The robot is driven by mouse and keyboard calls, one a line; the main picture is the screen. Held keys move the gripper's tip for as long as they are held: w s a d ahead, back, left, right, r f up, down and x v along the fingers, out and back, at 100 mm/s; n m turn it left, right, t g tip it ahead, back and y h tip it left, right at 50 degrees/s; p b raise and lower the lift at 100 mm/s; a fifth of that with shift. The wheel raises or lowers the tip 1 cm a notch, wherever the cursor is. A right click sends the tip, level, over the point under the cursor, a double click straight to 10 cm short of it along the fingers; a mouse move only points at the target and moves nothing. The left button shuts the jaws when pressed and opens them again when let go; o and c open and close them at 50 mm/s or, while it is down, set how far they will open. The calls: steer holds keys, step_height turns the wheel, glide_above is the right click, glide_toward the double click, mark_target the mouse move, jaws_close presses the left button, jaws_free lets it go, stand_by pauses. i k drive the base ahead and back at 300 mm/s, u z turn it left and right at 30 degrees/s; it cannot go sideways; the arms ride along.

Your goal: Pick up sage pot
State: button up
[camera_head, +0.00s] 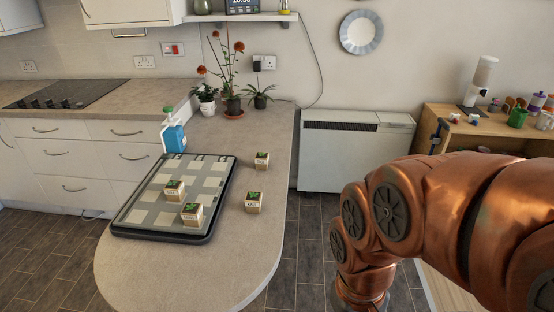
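Several small square pots with green tops and pale labelled sides show in the head view. Two stand on the black-rimmed tray (206,237): one pot (175,191) near its middle and one pot (192,214) nearer its front. Two stand on the bare counter to the right of the tray: a far pot (262,160) and a nearer pot (253,202). The labels are too small to read, so I cannot tell which pot is sage. My copper arm fills the lower right, apart from the pots. My gripper is not in view.
A blue bottle (175,137) stands at the tray's back left corner. Potted plants (233,105) stand at the counter's back. The rounded counter (225,275) is clear in front. A white heater (352,150) and a wooden shelf unit (478,136) stand to the right.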

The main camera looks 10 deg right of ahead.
mark_target(261, 158)
steer(key=z, duration=1.25)
steer(key=i, duration=1.3)
steer(key=u, duration=3.1)
